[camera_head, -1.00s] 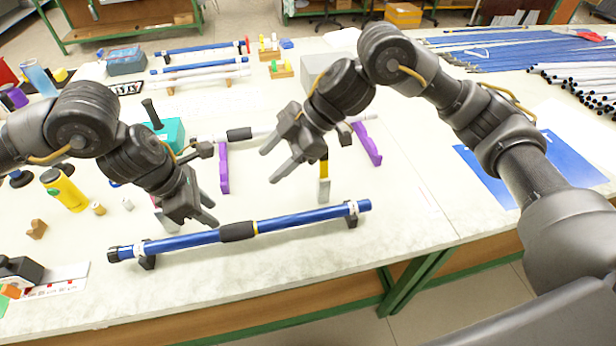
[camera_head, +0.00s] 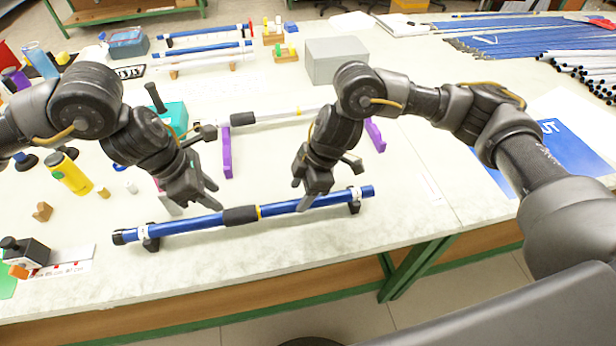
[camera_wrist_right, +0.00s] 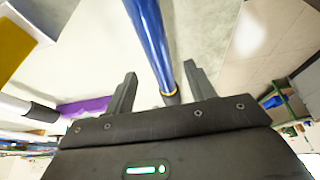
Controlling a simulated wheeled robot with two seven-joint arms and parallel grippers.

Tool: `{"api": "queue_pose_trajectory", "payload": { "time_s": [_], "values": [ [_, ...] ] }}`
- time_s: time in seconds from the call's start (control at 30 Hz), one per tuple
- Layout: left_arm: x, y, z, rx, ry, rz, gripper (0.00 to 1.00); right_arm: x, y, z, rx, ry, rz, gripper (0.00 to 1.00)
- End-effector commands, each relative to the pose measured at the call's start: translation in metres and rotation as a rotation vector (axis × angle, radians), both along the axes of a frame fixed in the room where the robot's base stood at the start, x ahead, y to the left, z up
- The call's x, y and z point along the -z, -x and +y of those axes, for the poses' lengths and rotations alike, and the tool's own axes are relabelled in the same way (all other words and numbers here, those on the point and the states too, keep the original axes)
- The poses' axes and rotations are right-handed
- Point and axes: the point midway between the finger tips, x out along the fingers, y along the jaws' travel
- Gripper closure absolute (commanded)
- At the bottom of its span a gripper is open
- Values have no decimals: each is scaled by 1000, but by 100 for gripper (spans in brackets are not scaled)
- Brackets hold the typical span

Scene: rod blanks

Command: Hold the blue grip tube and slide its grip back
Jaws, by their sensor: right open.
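The blue grip tube (camera_head: 310,202) lies across two black stands near the table's front edge. Its black grip (camera_head: 240,215) sits near mid-length, with a yellow ring (camera_head: 259,211) at its right end. My right gripper (camera_head: 305,200) is open above the tube, right of the ring. In the right wrist view its two fingers (camera_wrist_right: 158,88) are apart on either side of the blue tube (camera_wrist_right: 150,40), not closed on it. My left gripper (camera_head: 213,197) hangs just above and behind the tube, left of the grip. Its fingers look apart and empty.
A white tube (camera_head: 275,116) with a black grip lies on purple stands (camera_head: 227,150) behind. A grey box (camera_head: 336,62) stands further back, a yellow bottle (camera_head: 72,175) at left. The table's front edge (camera_head: 320,243) runs close in front of the blue tube.

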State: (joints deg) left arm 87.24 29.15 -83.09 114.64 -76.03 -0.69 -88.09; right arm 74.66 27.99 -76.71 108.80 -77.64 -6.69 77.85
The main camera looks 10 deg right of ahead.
Motion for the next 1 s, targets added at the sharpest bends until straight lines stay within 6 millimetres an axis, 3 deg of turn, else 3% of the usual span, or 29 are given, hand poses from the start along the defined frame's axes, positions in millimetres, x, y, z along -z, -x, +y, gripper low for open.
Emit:
{"api": "queue_pose_trajectory", "payload": {
  "time_s": [0.3, 0.67, 1.0],
  "values": [
    [0, 0, 0, 0, 0, 0, 64, 35, 0, 15, -1, 0, 0, 45],
    [0, 0, 0, 0, 0, 0, 64, 41, 0, 17, 0, 0, -1, 45],
    [0, 0, 0, 0, 0, 0, 64, 40, -1, 17, 0, 0, -1, 87]
  ]
}}
